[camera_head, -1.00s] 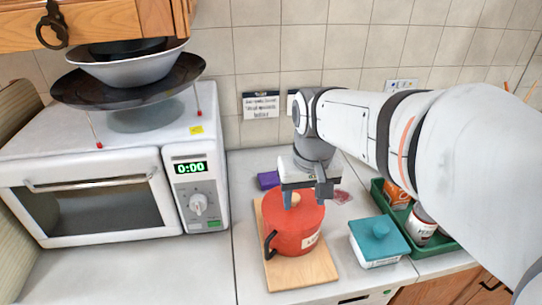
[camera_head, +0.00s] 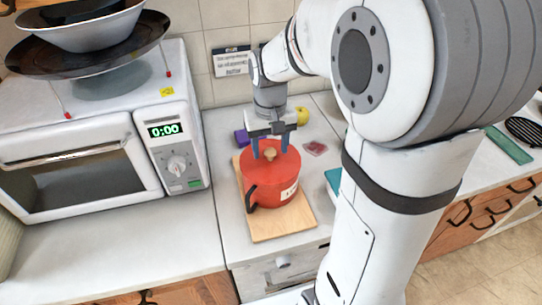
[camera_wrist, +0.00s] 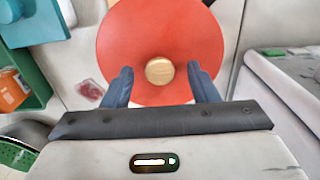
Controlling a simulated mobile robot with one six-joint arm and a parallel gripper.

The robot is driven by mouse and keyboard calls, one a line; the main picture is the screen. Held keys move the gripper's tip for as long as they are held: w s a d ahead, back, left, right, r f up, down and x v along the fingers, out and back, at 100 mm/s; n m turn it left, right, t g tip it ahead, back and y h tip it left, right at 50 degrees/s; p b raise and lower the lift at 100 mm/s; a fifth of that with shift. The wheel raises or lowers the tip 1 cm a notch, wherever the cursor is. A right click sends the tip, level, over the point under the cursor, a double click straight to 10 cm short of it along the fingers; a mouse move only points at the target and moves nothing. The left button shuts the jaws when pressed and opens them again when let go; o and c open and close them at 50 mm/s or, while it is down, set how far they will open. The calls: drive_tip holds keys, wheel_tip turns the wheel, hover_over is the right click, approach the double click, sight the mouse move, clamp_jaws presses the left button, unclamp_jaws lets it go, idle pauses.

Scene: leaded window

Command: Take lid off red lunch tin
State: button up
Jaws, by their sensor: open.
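The red lunch tin (camera_head: 272,187) stands upright on a wooden board on the counter. It has a dark side handle and a pale label. Its red lid (camera_wrist: 160,35) is on top, with a round wooden knob (camera_wrist: 159,71) in the middle; the knob also shows in the head view (camera_head: 270,152). My gripper (camera_head: 270,151) is above the lid and points down. In the wrist view its two blue-grey fingers (camera_wrist: 159,84) are open, one to each side of the knob, with gaps between. I cannot tell whether the fingertips touch the lid.
The wooden board (camera_head: 283,222) lies under the tin. A white microwave (camera_head: 95,130) stands to the left, with bowls on top. A purple block (camera_head: 241,137), a yellow fruit (camera_head: 302,116) and a red packet (camera_head: 315,149) lie behind the tin. A teal-lidded box (camera_head: 332,181) is partly hidden by my arm.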

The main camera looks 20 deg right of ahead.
drive_tip(key=shift+f, duration=0.1)
drive_tip(key=shift+c, duration=0.2)
drive_tip(key=c, duration=1)
